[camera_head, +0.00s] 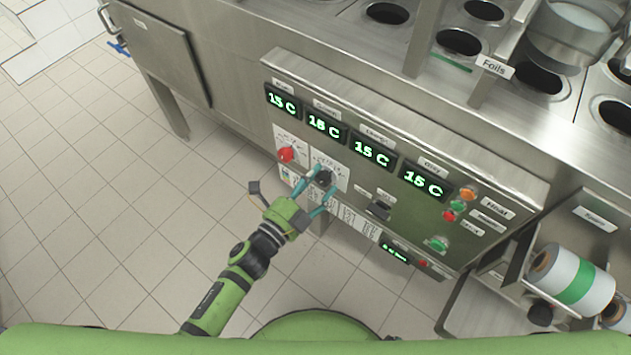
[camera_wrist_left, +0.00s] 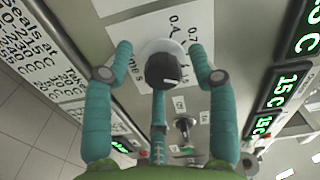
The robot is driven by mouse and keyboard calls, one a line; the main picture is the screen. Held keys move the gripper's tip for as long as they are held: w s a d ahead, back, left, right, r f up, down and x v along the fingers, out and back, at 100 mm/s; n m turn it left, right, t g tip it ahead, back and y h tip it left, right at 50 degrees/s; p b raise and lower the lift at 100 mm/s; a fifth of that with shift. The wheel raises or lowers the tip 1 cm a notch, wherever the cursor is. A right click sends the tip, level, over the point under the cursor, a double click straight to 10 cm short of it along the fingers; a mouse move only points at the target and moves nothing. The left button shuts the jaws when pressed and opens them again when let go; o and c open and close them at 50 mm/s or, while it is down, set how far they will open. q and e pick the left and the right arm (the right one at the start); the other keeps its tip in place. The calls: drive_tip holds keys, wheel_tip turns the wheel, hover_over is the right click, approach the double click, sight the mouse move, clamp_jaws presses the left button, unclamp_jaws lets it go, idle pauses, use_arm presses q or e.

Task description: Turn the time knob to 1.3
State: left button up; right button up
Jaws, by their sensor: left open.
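A black time knob (camera_head: 323,177) sits on a white dial plate (camera_head: 338,171) on the metal control panel. In the left wrist view the black knob (camera_wrist_left: 163,70) stands between the fingers, with part of the scale, such as "0.4", readable beside it; the knob's exact setting cannot be read. My left gripper (camera_head: 318,189) is open, its teal fingers on either side of the knob. In the left wrist view the left gripper (camera_wrist_left: 163,60) shows gaps between both fingertips and the knob. My right gripper is not in view.
A red knob (camera_head: 286,154) is beside the black knob on its left. A black switch (camera_head: 379,208) and several coloured buttons (camera_head: 458,206) are to the right. Open tiled floor lies at left.

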use_arm(q)
drive_tip(key=v, duration=1.2)
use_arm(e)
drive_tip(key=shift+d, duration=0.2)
use_arm(q)
drive_tip(key=shift+f, duration=0.1)
drive_tip(key=s+a+f+n+g+y+p, duration=0.25)
drive_tip(key=a+f+n+y, duration=0.2)
drive_tip(key=f, duration=0.45)
drive_tip(key=s+a+f+n+g+y+p, duration=0.25)
drive_tip(key=a+f+n, duration=0.3)
drive_tip(key=f, duration=0.35)
drive_tip(key=s+a+f+n+g+y+p, duration=0.1)
drive_tip(key=s+f+n+g, duration=0.3)
drive_tip(key=s, duration=0.7)
drive_tip(key=s+a+f+n+g+y+p, duration=0.2)
drive_tip(key=s+f+n, duration=0.4)
drive_tip(key=s, duration=0.6)
drive_tip(key=a+f+g+p, duration=0.1)
drive_tip(key=g+p, duration=0.1)
drive_tip(key=shift+a+f+g+y, duration=0.3)
drive_tip(key=shift+a, duration=0.05)
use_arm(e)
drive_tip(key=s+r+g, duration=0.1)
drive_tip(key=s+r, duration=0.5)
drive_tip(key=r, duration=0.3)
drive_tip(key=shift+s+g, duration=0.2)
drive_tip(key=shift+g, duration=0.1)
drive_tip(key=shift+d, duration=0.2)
